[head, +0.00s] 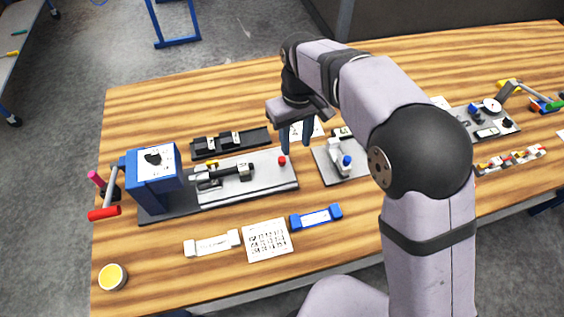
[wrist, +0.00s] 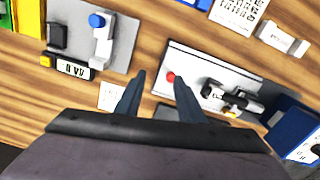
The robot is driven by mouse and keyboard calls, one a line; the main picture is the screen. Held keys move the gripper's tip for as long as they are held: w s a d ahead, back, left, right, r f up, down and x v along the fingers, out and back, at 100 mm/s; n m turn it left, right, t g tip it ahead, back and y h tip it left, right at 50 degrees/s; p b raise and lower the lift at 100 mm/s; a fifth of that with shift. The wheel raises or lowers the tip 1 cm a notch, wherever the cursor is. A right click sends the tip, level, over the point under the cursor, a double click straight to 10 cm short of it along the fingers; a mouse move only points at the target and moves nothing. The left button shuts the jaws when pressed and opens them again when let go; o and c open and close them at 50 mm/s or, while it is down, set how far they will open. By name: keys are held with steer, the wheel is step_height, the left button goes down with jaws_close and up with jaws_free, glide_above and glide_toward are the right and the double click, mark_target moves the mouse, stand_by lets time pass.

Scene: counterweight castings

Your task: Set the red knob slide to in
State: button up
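The small red knob (head: 282,160) stands at the right end of a light grey plate (head: 270,182), which lies on a dark base beside a blue block-shaped unit (head: 154,178). In the wrist view the red knob (wrist: 171,77) shows near the plate's edge, just beyond the fingertips. My gripper (head: 295,143) points down above the table, close to the knob in the head view. In the wrist view its two fingers (wrist: 160,84) are spread apart with nothing between them. Whether a fingertip touches the knob cannot be told.
A grey-and-black clamp (head: 222,175) sits on the plate. A black rail (head: 230,142) lies behind it. A fixture with a blue knob (head: 346,160) stands to the right. A blue bar (head: 315,217) and a printed card (head: 267,240) lie in front. The front left table is mostly clear.

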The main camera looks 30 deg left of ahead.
mark_target(282, 159)
steer(key=a, duration=0.1)
steer(key=s+a, duration=0.1)
steer(key=a, duration=0.1)
steer(key=shift+s+f+n, duration=0.15)
steer(key=shift+f+n, duration=0.25)
steer(key=shift+f+p, duration=1.1)
steer(key=shift+f, duration=2.55)
steer(key=shift+c, duration=0.3)
